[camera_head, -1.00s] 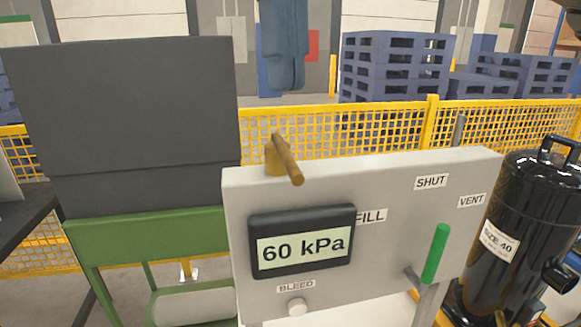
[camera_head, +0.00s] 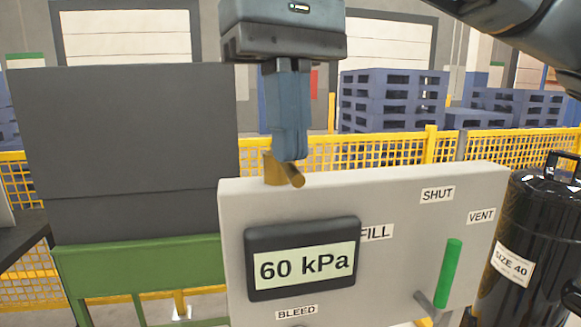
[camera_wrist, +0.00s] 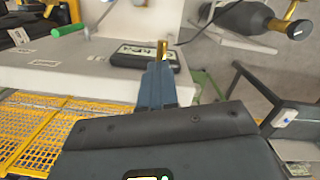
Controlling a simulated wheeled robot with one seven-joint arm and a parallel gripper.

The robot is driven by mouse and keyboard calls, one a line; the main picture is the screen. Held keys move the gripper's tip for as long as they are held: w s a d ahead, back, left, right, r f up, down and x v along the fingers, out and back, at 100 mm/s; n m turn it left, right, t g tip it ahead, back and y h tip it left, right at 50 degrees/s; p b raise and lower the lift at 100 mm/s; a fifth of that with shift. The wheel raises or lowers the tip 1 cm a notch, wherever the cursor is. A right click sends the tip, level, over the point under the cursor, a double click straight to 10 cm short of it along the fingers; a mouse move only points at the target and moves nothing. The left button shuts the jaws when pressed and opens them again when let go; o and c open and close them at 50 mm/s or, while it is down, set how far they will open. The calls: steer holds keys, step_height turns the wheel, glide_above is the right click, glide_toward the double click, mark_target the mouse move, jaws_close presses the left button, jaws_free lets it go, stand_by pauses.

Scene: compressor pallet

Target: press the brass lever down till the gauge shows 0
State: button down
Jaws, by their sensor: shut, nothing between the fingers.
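The brass lever (camera_head: 294,175) sticks out from a brass block on top of the grey panel, at its left end. In the wrist view the lever (camera_wrist: 162,50) shows just past my fingertips. My gripper (camera_head: 290,157) is shut and empty, pointing down, with its tips right at the lever; I cannot tell whether they touch it. My gripper also shows in the wrist view (camera_wrist: 157,68). The gauge (camera_head: 303,262) on the panel front reads 60 kPa.
A green handle (camera_head: 447,273) stands on the panel's right side, near the SHUT and VENT labels. A black cylinder (camera_head: 545,240) stands to the right. A dark board (camera_head: 120,150) on a green frame is at left. Yellow fencing (camera_head: 400,147) runs behind.

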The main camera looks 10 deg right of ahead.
step_height(320, 180, down, 3)
steer(key=shift+f+b, duration=0.15)
steer(key=shift+b, duration=0.95)
steer(key=shift+w+r+p, duration=0.15)
steer(key=shift+r+p, duration=0.25)
steer(key=w, duration=0.1)
steer(key=p, duration=0.1)
steer(key=w+a, duration=0.1)
steer(key=shift+w+r, duration=0.35)
steer(key=shift+r, duration=0.1)
step_height(320, 180, up, 8)
steer(key=shift+w, duration=0.35)
steer(key=shift+s+a+f, duration=0.1)
steer(key=shift+a+f, duration=0.05)
steer(key=shift+f, duration=0.05)
